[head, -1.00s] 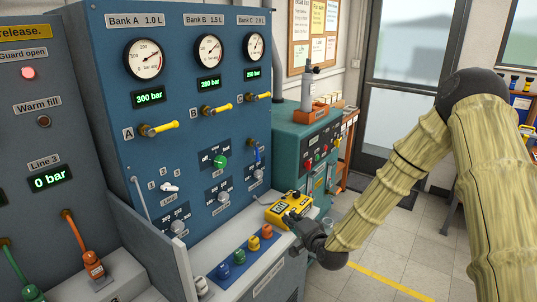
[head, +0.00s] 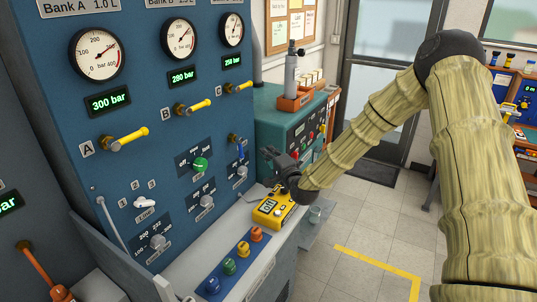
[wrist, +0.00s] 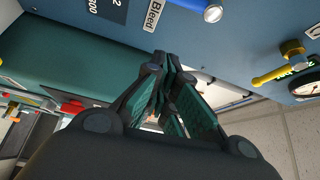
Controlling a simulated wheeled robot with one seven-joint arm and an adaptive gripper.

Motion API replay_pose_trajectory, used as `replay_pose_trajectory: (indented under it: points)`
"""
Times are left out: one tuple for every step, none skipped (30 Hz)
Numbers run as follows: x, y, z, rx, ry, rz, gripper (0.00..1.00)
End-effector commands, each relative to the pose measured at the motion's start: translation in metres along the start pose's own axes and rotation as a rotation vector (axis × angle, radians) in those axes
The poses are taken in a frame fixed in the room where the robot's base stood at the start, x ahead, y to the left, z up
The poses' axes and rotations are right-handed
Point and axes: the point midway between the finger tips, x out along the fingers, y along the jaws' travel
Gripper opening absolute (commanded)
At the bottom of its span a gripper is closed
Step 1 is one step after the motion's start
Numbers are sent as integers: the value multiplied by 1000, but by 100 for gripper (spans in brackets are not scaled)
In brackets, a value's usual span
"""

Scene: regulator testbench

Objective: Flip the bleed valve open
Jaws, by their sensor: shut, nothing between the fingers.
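The bleed valve (head: 241,151) has a small blue lever on the right edge of the blue panel, below the Bank C handle. In the head view the lever points down. In the wrist view the blue lever (wrist: 188,5) is cut by the top edge, beside a "Bleed" label (wrist: 154,15) and a silver round end. My gripper (head: 267,155) is just right of the lever, apart from it in the picture; the depth gap is hard to judge. In the wrist view my gripper (wrist: 163,58) has its fingertips together with nothing between them.
A yellow meter (head: 271,209) lies on the bench ledge below my gripper. Coloured knobs (head: 243,250) stand on the ledge to its left. Yellow handles (head: 194,106) stick out of the panel above. A teal cabinet (head: 285,115) stands behind my gripper.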

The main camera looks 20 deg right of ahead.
Motion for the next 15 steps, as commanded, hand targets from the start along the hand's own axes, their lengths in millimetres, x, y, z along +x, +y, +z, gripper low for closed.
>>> replay_pose_trajectory:
  points:
    - [10, 0, 1, -1, -2, 3, 0]
    - [15, 0, 2, -1, -3, 3, 0]
    - [22, 0, 2, -2, -4, 3, 0]
    - [26, 1, 2, -2, -4, 3, 0]
    - [30, 1, 3, -1, -4, 3, 0]
    - [36, 1, 3, -1, -4, 3, 0]
    - [39, 1, 3, -1, -5, 3, 0]
    - [43, 1, 3, -1, -5, 3, 0]
    - [48, 1, 3, -2, -4, 3, 0]
    - [51, 2, 3, -2, -4, 4, 0]
    - [54, 2, 3, -1, -5, 4, 0]
    - [59, 2, 3, -1, -4, 3, 0]
    - [62, 1, 4, -1, -5, 3, 0]
    - [60, 1, 9, 1, -8, 5, 0]
    - [58, 1, 13, 1, -8, 6, 0]
